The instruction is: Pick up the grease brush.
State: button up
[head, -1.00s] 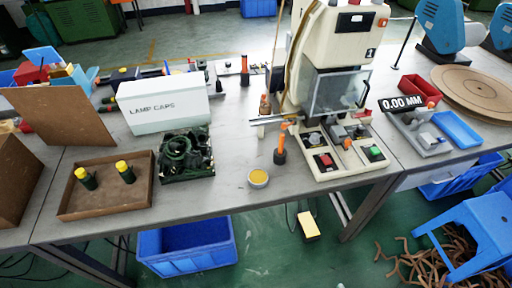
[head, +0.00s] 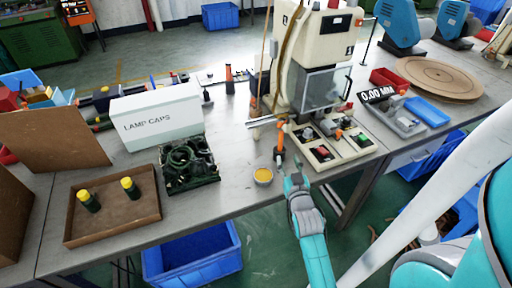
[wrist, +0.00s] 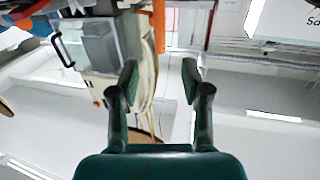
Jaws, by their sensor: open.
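The grease brush (head: 280,137), as far as I can tell, is the upright orange-handled tool with a dark lower part at the front of the press, behind the round tin of yellow grease (head: 263,175). My gripper (head: 289,166) is open and empty, just in front of the brush at the table's front edge. In the wrist view, an orange upright strip (wrist: 159,25), likely the handle, shows beyond and between the open fingers (wrist: 160,85). I cannot tell how far it is from the fingertips.
The press (head: 318,65) stands close behind, its control base (head: 335,150) right of the brush. Left are a green-black coil of parts (head: 188,163), a brown tray (head: 112,215) with two yellow-capped bottles, and the lamp caps box (head: 160,118). Bare table lies left of the tin.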

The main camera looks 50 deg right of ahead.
aim_at(281, 138)
jog(key=shift+x, duration=6)
jog(key=shift+r, duration=0.2)
grip_shut()
